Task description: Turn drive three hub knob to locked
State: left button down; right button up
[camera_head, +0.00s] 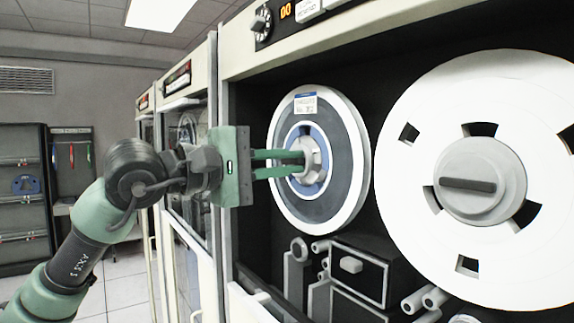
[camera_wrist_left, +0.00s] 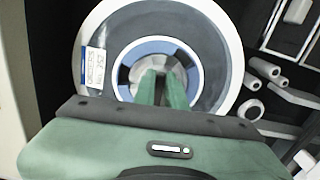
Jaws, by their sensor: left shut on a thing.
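The hub knob (camera_head: 313,158) is a light grey piece at the centre of the left tape reel (camera_head: 340,165), which has a blue ring, a dark band and a white rim. My left gripper (camera_head: 300,162) comes in from the left with its green fingers shut on the knob. In the left wrist view the fingers (camera_wrist_left: 161,88) reach onto the knob (camera_wrist_left: 172,72) and hide part of it. Which way the knob is turned cannot be told. My right gripper is not in view.
A large white reel (camera_head: 405,215) with a grey hub and dark bar handle (camera_head: 468,185) is close on the right. Rollers and a black head block (camera_head: 357,272) sit below the left reel. More cabinets stand behind my left arm.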

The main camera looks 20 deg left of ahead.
pick_arm(q)
jog(key=shift+f+m, duration=0.1)
jog(key=shift+m, duration=0.4)
jog(key=c, duration=1.5)
grip_release()
jog(key=shift+o, duration=0.2)
jog(key=shift+s, duration=0.1)
jog(key=shift+s+a+b, duration=0.25)
jog(key=shift+a+b, duration=0.05)
jog(key=shift+b, duration=0.05)
jog(key=b+v, duration=0.2)
jog(key=v, duration=0.5)
